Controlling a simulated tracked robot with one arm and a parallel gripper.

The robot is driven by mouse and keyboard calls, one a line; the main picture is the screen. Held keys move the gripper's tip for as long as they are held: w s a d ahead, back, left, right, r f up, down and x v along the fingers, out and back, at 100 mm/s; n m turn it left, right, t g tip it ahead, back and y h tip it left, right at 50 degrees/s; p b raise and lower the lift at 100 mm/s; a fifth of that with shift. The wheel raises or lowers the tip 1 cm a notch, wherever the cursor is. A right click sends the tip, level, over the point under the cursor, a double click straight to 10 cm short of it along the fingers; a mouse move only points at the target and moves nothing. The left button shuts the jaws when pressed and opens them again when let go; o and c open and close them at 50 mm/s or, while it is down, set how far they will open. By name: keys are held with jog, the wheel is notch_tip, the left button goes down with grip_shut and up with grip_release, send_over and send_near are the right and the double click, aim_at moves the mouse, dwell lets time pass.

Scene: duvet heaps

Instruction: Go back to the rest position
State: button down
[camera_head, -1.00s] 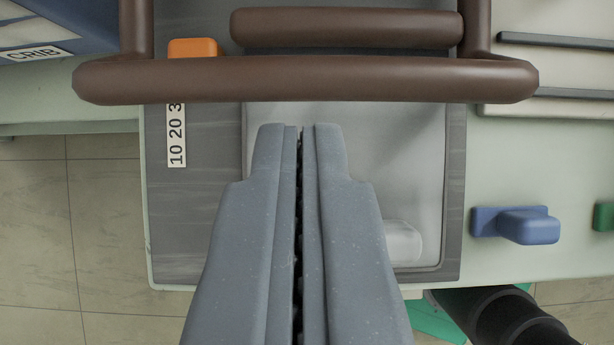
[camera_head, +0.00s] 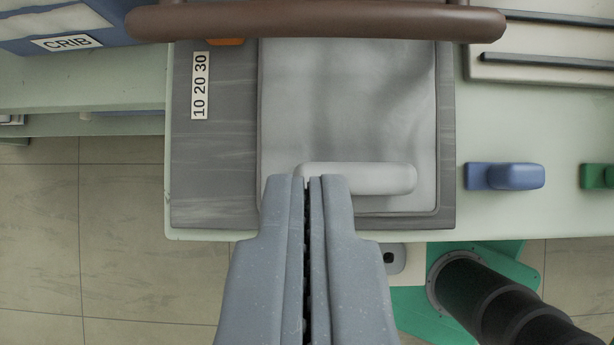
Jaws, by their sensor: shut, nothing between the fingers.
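My gripper (camera_head: 307,180) points up the picture from the bottom middle. Its two grey fingers are shut together with nothing between them. Its tips overlap the left end of a pale grey bar-shaped handle (camera_head: 365,178) at the near edge of a light grey panel (camera_head: 340,95). I cannot tell whether they touch or the gripper is above it. The panel lies in a dark grey board (camera_head: 215,160) on the pale green table.
A brown tubular frame (camera_head: 315,22) crosses the top, with an orange piece (camera_head: 225,41) partly hidden behind it. A label strip (camera_head: 200,86) reads 10 20 30. A blue block (camera_head: 505,176) and a green block (camera_head: 598,176) stand right. A blue CRIB bin (camera_head: 70,30) is upper left. Tiled floor lies below.

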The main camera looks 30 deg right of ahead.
jog(key=w+a+r+n+t+y, duration=0.2)
jog(key=a+r+n+t, duration=0.15)
jog(key=r, duration=0.95)
jog(key=w+a+r+n+t+y, duration=0.25)
jog(key=a+r+n, duration=0.2)
jog(key=r, duration=0.75)
jog(key=s+r+n+t+y, duration=0.1)
jog(key=s+r+n+t, duration=0.1)
jog(key=r, duration=1.1)
jog(key=s+r+n+t+y, duration=0.1)
jog(key=s+r+n+t, duration=0.2)
jog(key=r, duration=1)
jog(key=s+t, duration=0.1)
jog(key=s, duration=0.2)
jog(key=shift+s+a+r, duration=0.15)
jog(key=shift+a+r, duration=0.05)
